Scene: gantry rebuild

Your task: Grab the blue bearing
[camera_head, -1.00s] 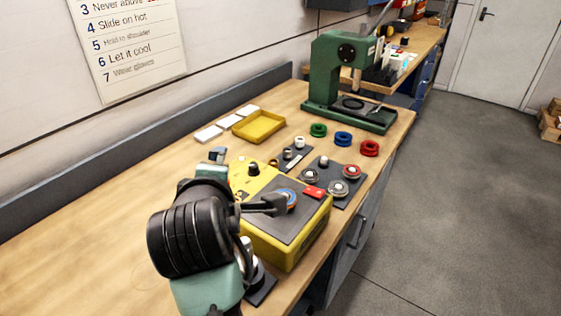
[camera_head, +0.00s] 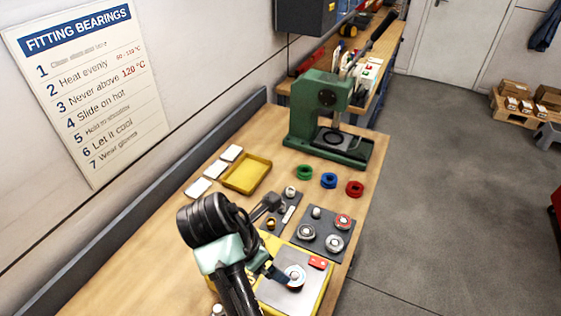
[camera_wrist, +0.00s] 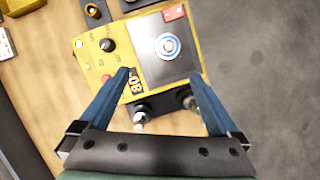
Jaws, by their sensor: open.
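The blue bearing (camera_head: 295,276), a ring with a blue face band and a pale outer edge, lies flat on the dark plate of the yellow heater box (camera_head: 323,295). In the wrist view the bearing (camera_wrist: 168,46) shows beyond the fingertips, roughly centred between them. My gripper (camera_wrist: 160,75) is open and empty, its two blue fingers spread wide above the heater box. In the head view my gripper (camera_head: 276,272) is just left of the bearing, partly hidden by my arm. The height gap between fingers and bearing is hard to judge.
A red block (camera_head: 318,262) lies beside the bearing on the plate. A dark mat (camera_head: 322,228) with several bearings is behind the heater. Green (camera_head: 304,172), blue (camera_head: 328,180) and red (camera_head: 355,188) rings stand near the green press (camera_head: 322,110). A yellow tray (camera_head: 246,174) sits left.

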